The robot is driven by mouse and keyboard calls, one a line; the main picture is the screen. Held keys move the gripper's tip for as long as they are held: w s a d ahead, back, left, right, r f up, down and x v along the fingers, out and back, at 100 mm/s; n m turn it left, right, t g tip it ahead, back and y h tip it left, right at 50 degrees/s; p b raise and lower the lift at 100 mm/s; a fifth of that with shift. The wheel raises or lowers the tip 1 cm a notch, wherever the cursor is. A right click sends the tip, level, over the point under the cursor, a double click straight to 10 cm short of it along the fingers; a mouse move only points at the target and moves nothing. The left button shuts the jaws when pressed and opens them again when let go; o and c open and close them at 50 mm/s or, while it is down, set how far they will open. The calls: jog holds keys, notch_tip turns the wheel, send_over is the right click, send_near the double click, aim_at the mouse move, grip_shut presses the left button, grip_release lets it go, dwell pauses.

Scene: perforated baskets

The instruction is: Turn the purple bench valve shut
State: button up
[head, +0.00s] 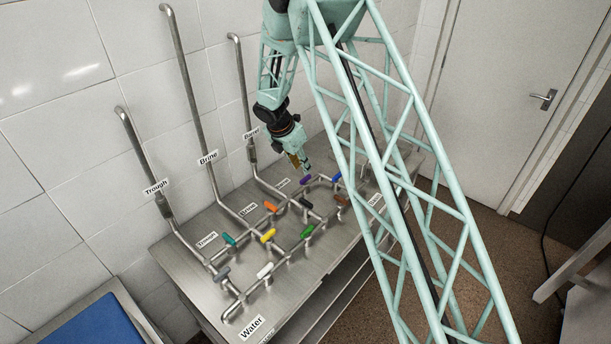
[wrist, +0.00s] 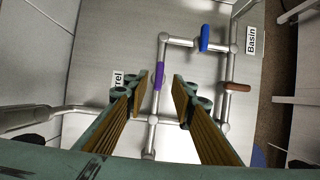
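The purple valve handle (head: 306,181) sits on a steel pipe run on the bench, towards its far end. In the wrist view the purple handle (wrist: 159,76) lies in line with its pipe. My gripper (head: 304,165) points down just above the purple handle in the head view. In the wrist view my gripper (wrist: 159,80) is open, with one finger on each side of the purple handle and a gap on both sides. Nothing is held. I cannot tell the exact height of the fingertips over the handle.
A blue handle (wrist: 204,38) and a brown handle (wrist: 232,87) stand close by, both across their pipes. Orange (head: 270,206), black (head: 306,203) and green (head: 307,231) handles are nearby. Tall wall pipes (head: 248,97) rise behind the bench (head: 199,293).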

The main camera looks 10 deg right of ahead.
aim_at(306, 177)
jog(key=shift+p+x, duration=0.35)
jog(key=shift+x, duration=3.4)
grip_shut()
